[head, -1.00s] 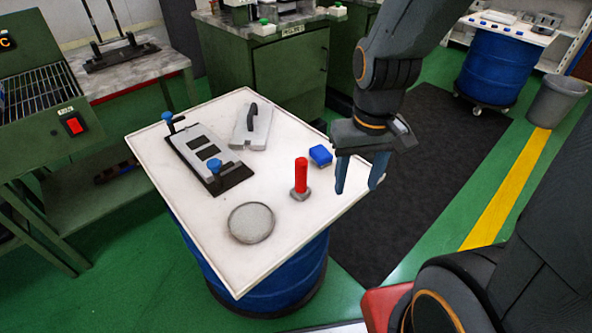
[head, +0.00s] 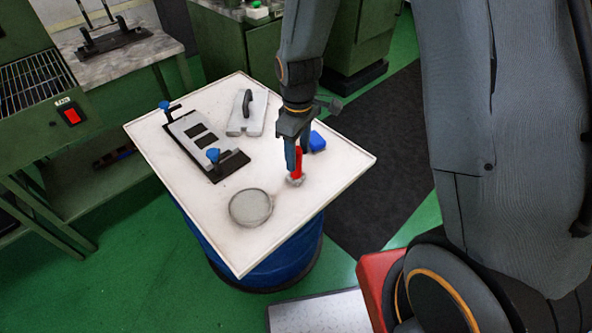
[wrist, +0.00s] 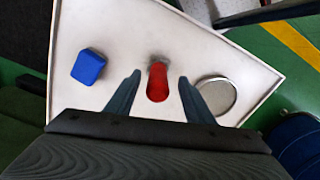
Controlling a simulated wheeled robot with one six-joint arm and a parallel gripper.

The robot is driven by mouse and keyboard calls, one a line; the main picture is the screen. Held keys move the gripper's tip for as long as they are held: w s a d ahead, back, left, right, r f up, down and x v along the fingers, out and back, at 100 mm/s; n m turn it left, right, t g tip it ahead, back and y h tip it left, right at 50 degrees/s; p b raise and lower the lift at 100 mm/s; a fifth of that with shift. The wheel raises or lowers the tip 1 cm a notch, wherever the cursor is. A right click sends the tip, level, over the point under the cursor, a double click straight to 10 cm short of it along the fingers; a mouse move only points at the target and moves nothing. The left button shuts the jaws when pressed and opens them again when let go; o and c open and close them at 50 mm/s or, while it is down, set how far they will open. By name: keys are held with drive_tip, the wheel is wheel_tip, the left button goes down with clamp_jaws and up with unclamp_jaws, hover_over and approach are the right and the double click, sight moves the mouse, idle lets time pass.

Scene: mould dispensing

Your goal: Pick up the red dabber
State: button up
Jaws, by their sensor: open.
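The red dabber (head: 298,160) stands upright on its grey base on the white table top, near the front right part of the table. My gripper (head: 296,158) has come down over it, and its fingers partly hide the red handle in the head view. In the wrist view the red dabber (wrist: 158,82) lies between the two open fingers of my gripper (wrist: 159,88), with a visible gap on each side. Its base shows just beyond the handle.
A blue block (head: 317,141) sits close to the right of my gripper. A round grey dish (head: 250,208) lies to the front left. A mould plate with blue knobs (head: 212,155) and a grey plate with a black handle (head: 240,124) stand further back on the white table (head: 310,212).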

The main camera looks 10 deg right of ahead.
drive_tip(key=shift+w+a+f+p, duration=0.15)
drive_tip(key=shift+f+p, duration=0.35)
drive_tip(key=shift+f, duration=0.9)
drive_tip(key=shift+w+f+p, duration=0.1)
drive_tip(key=shift+f+p, duration=0.35)
drive_tip(key=shift+f, duration=0.9)
drive_tip(key=shift+c, duration=0.2)
drive_tip(key=c, duration=1.1)
